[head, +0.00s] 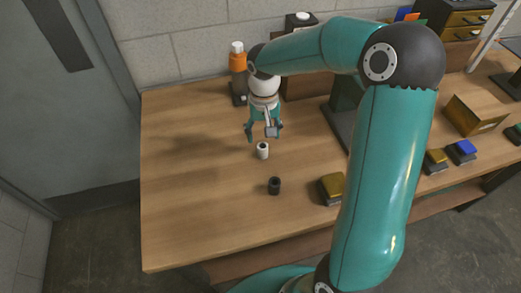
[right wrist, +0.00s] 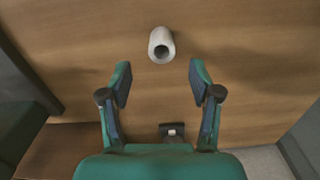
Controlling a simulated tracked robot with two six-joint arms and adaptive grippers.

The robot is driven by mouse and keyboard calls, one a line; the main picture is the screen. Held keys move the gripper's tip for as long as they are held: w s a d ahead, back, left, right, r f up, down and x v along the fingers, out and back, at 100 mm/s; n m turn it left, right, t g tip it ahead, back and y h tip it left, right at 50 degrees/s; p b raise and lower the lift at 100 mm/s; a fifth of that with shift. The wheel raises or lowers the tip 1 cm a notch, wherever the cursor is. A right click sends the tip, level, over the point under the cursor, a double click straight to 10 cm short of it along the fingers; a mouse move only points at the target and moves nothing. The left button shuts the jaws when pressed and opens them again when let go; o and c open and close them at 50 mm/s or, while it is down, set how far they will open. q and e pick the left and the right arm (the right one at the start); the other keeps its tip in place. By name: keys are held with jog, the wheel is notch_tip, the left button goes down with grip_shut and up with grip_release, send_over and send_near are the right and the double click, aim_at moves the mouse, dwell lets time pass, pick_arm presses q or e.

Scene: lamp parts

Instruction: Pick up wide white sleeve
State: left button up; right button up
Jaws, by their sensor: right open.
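The white sleeve (head: 262,151) is a short hollow cylinder standing upright on the wooden table (head: 190,210). In the right wrist view the sleeve (right wrist: 161,45) shows its dark bore, just beyond the fingertips and between their lines. My right gripper (head: 264,129) points down, a little above and behind the sleeve in the head view. In the right wrist view the gripper (right wrist: 160,80) has its fingers spread wide with nothing between the tips. My left gripper is not in view.
A black cylinder (head: 274,186) stands in front of the sleeve. A yellow-topped block (head: 332,188) lies right of the black cylinder. More blocks and a box (head: 474,115) are at the right. The table's left part is clear.

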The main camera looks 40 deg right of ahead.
aim_at(262, 145)
jog(key=shift+a+f+p, duration=0.2)
jog(key=shift+f+p, duration=0.3)
jog(key=shift+f, duration=2.7)
jog(key=c, duration=1.1)
jog(key=shift+r, duration=0.2)
